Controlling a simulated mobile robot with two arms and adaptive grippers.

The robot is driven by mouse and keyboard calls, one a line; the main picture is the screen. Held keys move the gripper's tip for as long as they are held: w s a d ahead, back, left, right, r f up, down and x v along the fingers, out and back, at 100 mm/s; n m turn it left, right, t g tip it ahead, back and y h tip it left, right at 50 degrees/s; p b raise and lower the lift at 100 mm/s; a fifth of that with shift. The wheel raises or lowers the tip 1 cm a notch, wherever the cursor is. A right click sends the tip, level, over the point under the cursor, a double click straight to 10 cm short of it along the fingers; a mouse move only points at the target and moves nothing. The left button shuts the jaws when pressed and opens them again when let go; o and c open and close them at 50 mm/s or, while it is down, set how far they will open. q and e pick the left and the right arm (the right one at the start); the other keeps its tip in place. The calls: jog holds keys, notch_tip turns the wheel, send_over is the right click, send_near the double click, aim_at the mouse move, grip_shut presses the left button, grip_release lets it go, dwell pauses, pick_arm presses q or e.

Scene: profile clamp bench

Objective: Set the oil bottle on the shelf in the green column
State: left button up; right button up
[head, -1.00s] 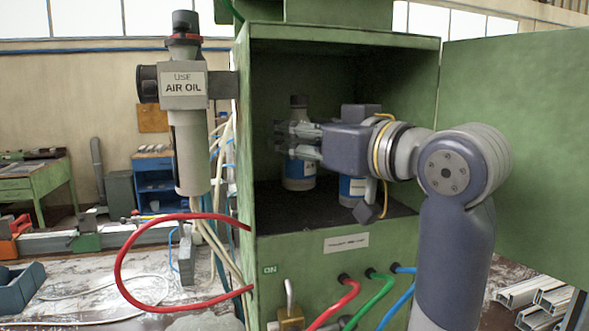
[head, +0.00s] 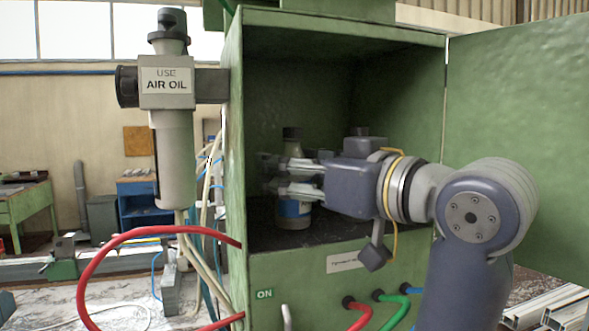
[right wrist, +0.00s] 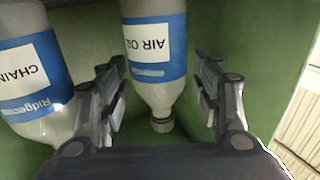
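A bottle (head: 294,208) with a dark cap and a blue-and-white label stands on the shelf inside the green column (head: 300,262). In the right wrist view the bottle (right wrist: 157,62) shows upside down, and its label begins "AIR O". My right gripper (head: 272,177) reaches in from the right, its fingers across the bottle in the head view. The right wrist view shows the fingers (right wrist: 160,98) open, one on each side of the bottle, with gaps. Whether the bottle is fully between them is unclear. My left gripper is not in view.
A second bottle (right wrist: 30,80), labelled "CHAIN", stands beside it; my gripper hides it in the head view. The column's door (head: 515,140) is open at right. A grey "USE AIR OIL" unit (head: 170,90) and a red hose (head: 90,275) are at left.

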jog(key=shift+w+a, duration=0.15)
jog(key=shift+w, duration=0.05)
jog(key=shift+s+f, duration=0.1)
jog(key=shift+s, duration=0.05)
pick_arm(q)
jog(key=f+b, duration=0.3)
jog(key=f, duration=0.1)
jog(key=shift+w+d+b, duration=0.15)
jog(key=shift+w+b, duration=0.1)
jog(key=shift+b, duration=0.15)
pick_arm(e)
jog(key=v, duration=1.2)
